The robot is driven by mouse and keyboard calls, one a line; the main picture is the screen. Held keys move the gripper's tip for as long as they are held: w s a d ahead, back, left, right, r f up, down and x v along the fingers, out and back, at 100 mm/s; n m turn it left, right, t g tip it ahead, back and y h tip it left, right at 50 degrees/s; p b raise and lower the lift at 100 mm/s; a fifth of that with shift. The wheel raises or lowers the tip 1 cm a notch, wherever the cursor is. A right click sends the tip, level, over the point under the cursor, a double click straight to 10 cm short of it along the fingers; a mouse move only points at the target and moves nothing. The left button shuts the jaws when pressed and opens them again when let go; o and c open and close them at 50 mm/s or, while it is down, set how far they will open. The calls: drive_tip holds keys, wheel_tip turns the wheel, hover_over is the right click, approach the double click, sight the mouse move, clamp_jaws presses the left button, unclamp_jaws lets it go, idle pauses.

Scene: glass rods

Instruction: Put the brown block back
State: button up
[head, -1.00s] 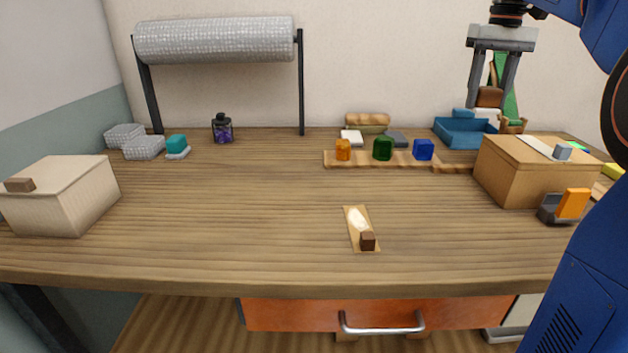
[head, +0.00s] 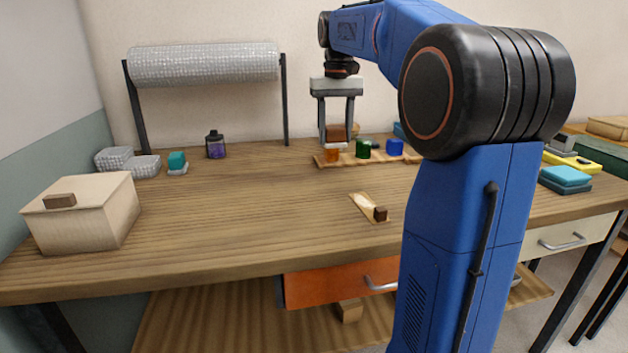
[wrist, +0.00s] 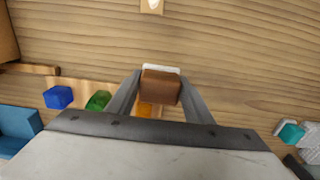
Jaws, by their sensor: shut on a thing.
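Green (head: 363,149) and blue (head: 395,147) blocks stand on the strip to the right. A pale box (head: 85,215) with a brown piece on its lid stands at the left. A dark bottle (head: 215,146) is at the back. The left middle of the table is clear.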

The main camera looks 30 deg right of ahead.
wheel_tip(320, 180, down, 5)
drive_tip(key=shift+a, duration=0.15)
drive_tip(key=shift+f, duration=2.35)
drive_tip(key=o, duration=1)
drive_tip(key=shift+f, duration=0.1)
wheel_tip(320, 180, up, 12)
drive_tip(key=shift+r, duration=0.15)
drive_tip(key=shift+s, duration=0.1)
